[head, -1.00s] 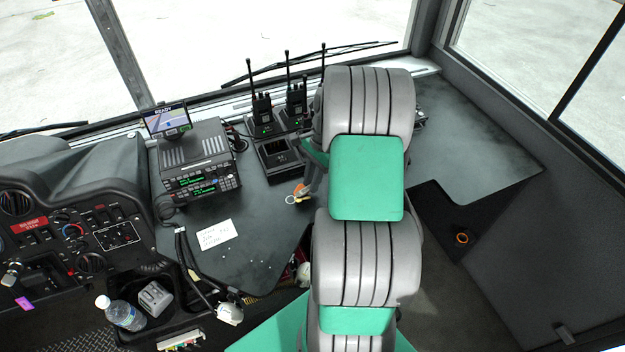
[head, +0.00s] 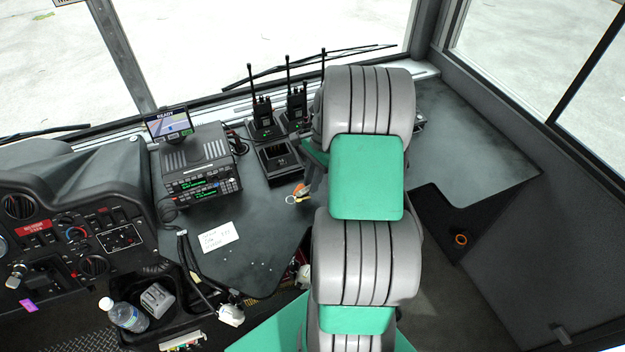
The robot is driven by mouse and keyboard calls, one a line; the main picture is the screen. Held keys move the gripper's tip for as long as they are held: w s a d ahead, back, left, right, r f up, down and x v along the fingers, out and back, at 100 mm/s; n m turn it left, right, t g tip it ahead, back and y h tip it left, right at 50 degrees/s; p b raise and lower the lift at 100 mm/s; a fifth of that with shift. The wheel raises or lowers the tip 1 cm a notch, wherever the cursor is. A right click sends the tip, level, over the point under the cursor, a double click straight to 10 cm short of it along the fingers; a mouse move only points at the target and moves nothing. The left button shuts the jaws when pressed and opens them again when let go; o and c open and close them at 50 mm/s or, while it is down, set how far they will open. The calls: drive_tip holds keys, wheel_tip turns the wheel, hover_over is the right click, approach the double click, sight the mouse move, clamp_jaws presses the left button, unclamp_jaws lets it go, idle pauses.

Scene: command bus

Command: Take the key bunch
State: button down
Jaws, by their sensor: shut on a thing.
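The key bunch (head: 293,199) shows as a silver ring with an orange tag (head: 300,190) and a bit of yellow, at the left side of my arm above the dark dash top. My gripper (head: 306,192) is mostly hidden behind my own grey and green arm; only a small grey part shows beside the tag. It is shut on the key bunch. The rest of the bunch is hidden, and I cannot tell whether it touches the surface.
A charger with handheld radios (head: 297,105) stands behind the keys, with an empty cradle (head: 279,160) nearer. A radio unit with a screen (head: 199,160) is at left. A white note (head: 218,236) lies on the dash top (head: 262,262). The windscreen is behind.

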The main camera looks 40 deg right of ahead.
drive_tip(key=shift+a+p+v, duration=0.2)
drive_tip(key=shift+p+v, duration=0.55)
drive_tip(key=shift+v, duration=0.05)
drive_tip(key=shift+a+p+v, duration=0.2)
drive_tip(key=shift+p+v, duration=0.6)
drive_tip(key=shift+v, duration=0.05)
drive_tip(key=shift+a+p+v, duration=0.2)
drive_tip(key=shift+p+v, duration=0.55)
drive_tip(key=shift+v, duration=0.05)
drive_tip(key=shift+r, duration=0.1)
